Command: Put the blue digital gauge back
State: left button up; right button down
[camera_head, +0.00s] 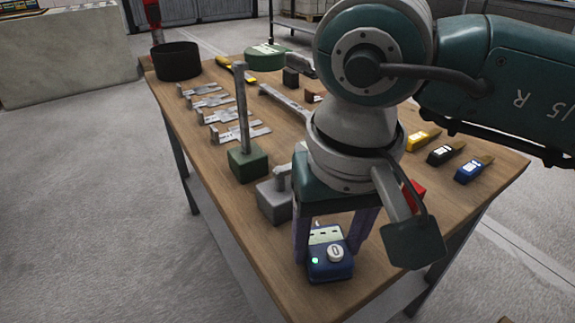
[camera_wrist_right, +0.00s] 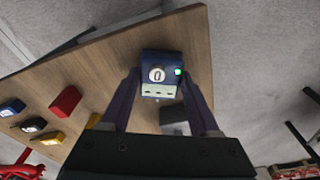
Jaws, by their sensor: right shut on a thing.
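The blue digital gauge (camera_head: 331,262) is a small box with a round white knob, a pale label strip and a lit green lamp. In the head view it is at the near end of the wooden table. My right gripper (camera_head: 329,247) points down with a finger on each side of it and is shut on it. In the right wrist view the gauge (camera_wrist_right: 161,73) sits between the fingertips (camera_wrist_right: 160,82). I cannot tell whether its underside touches the table. My left gripper is not in view.
The wooden table (camera_head: 240,245) holds a grey block (camera_head: 274,203), a green block with a post (camera_head: 247,163), metal calipers (camera_head: 240,134) and a black ring (camera_head: 176,61). Yellow, black and blue handheld tools (camera_head: 473,169) lie at right. The near left tabletop is clear.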

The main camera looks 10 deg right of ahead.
aim_at(332, 251)
jog(key=shift+f, duration=0.15)
jog(key=shift+c, duration=0.6)
grip_release()
jog(key=shift+r, duration=0.6)
notch_tip(332, 251, up, 11)
jog(key=s+p, duration=0.1)
jog(key=p, duration=0.2)
jog(key=shift+s, duration=0.2)
